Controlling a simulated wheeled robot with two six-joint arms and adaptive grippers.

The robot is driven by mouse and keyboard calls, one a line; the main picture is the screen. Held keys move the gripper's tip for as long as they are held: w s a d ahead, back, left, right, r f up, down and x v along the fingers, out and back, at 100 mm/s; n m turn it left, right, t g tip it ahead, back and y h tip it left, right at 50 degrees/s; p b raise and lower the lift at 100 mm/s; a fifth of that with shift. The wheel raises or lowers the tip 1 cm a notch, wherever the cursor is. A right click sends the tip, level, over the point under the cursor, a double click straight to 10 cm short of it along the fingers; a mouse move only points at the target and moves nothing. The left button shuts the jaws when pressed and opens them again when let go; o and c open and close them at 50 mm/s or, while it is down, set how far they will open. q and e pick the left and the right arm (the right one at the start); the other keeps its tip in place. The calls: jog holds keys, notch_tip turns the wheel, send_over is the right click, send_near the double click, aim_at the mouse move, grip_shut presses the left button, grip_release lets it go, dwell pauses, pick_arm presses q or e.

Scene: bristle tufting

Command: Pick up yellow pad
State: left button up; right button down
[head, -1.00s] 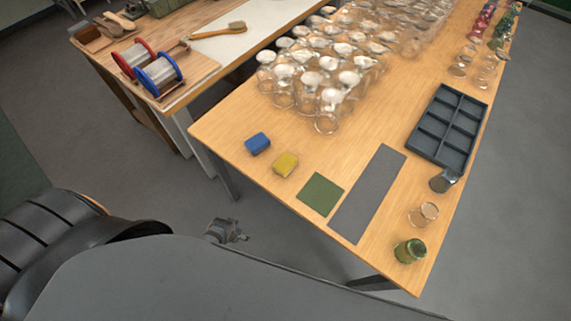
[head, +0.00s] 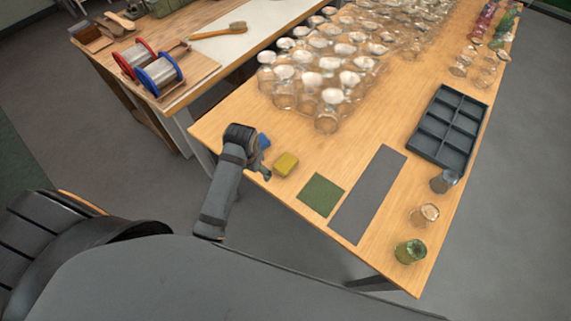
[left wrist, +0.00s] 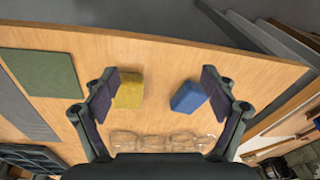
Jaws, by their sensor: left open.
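The yellow pad (head: 286,164) lies on the wooden table, just right of my left gripper in the head view. In the left wrist view the yellow pad (left wrist: 129,91) lies close to the left finger, partly behind it. A blue pad (left wrist: 188,97) lies near the right finger in that view. The blue pad (head: 264,141) is mostly hidden behind my left gripper in the head view. My left gripper (left wrist: 160,95) is open and empty, above both pads, with its fingers spread wide. My right gripper is not in view.
A green square mat (head: 321,195) and a long grey mat (head: 368,195) lie to the right. A dark compartment tray (head: 447,126) and several jars (head: 410,251) stand along the right side. Many glass jars (head: 327,122) crowd the table behind the pads.

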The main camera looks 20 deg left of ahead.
pick_arm(q)
jog(key=w+d+r+m+g, duration=0.2)
jog(key=w+d+r, duration=0.1)
jog(key=w+d, duration=0.55)
send_over(285, 162)
jog(key=shift+h, duration=0.4)
jog(key=f, duration=0.5)
jog(key=shift+s+a+f, duration=0.1)
jog(key=shift+s+a, duration=0.05)
jog(key=shift+s, duration=0.15)
jog(key=shift+w+d+f+p, duration=0.15)
jog(key=shift+f+p, duration=0.15)
jog(key=shift+f, duration=1.15)
jog(key=shift+w+d+f+p, duration=0.1)
jog(key=shift+f+p, duration=0.2)
jog(key=shift+f, duration=1.1)
jog(key=c, duration=1.1)
jog(key=shift+r, duration=0.1)
